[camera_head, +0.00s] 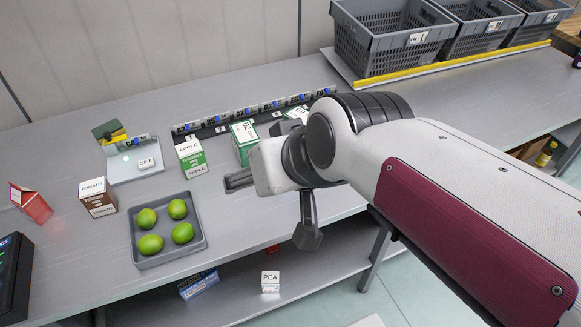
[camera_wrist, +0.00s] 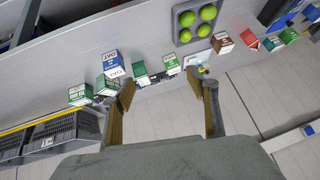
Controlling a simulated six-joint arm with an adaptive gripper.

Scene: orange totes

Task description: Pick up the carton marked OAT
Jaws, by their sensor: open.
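The carton marked OAT (camera_wrist: 112,66), white and blue with a reddish edge, stands on the grey bench in the wrist view, left of my gripper's jaws. I cannot pick it out in the head view, where my arm covers that part of the bench. My gripper (camera_head: 270,211) is open and empty above the bench. In the wrist view its two fingers (camera_wrist: 161,80) are spread wide, with a green-and-white carton (camera_wrist: 140,73) showing beyond the gap near the left finger.
Nearby stand more green cartons (camera_wrist: 80,94), the APPLE carton (camera_head: 190,158) and a brown TOMATO carton (camera_head: 98,198). A grey tray (camera_head: 197,246) holds several limes. A labelled strip (camera_head: 225,125) runs behind the cartons. Grey crates (camera_head: 375,57) stand at the back right.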

